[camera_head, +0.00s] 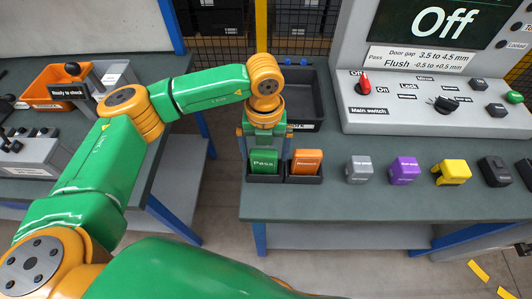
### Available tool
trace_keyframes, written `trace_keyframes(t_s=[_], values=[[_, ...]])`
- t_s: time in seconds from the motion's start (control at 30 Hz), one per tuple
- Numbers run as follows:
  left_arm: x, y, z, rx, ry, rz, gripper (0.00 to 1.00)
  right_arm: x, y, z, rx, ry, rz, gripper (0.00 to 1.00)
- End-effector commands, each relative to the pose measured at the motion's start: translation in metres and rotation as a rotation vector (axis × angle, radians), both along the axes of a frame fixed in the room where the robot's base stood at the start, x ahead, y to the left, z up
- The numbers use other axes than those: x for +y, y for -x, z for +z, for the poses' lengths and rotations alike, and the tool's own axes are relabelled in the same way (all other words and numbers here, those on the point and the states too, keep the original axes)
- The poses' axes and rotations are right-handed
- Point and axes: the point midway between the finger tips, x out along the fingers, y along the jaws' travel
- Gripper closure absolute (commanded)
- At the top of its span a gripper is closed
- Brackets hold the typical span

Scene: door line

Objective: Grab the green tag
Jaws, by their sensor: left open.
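The green tag (264,161), marked "Pass", stands upright in the left slot of a small dark holder (286,179) at the near left corner of the right-hand table. My left gripper (264,142) points down right above the green tag, with its fingers around or just behind the tag's top; I cannot tell whether they touch it. The gripper is open. An orange tag (306,162) stands in the slot to the right, close beside the gripper. My right gripper is not in view.
A dark tray (303,90) lies behind the holder. Grey (359,169), purple (404,170) and yellow (453,172) blocks line the table (350,207) to the right. A control panel (430,90) reading "Off" stands behind them. An orange bin (52,85) sits on the left table.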

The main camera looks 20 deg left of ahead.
Motion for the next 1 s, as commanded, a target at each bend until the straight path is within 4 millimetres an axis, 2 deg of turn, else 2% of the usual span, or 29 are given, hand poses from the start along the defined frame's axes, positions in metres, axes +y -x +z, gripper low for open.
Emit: trace_keyframes(t_s=[0.03, 0.13, 0.33, 0.37, 0.63, 0.87, 1.0], values=[[0.0, 0.001, -0.005, 0.005, -0.001, 0.001, 0.0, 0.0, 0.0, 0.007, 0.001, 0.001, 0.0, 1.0], [0.0, 0.0, -0.018, 0.003, 0.001, 0.0, 0.0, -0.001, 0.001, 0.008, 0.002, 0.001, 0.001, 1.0], [-0.001, 0.0, -0.021, -0.001, 0.003, -0.001, 0.0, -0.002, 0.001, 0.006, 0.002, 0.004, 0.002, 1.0], [-0.001, 0.0, -0.021, -0.001, 0.003, -0.001, 0.05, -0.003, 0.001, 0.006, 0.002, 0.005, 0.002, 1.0], [-0.001, 0.0, -0.021, 0.0, 0.003, -0.001, 0.78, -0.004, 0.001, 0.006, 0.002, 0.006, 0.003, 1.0], [-0.001, -0.001, -0.018, -0.001, 0.004, -0.001, 0.78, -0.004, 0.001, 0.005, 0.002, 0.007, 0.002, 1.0], [-0.001, -0.002, 0.009, -0.008, 0.005, -0.002, 0.78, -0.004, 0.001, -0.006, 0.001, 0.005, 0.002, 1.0]])
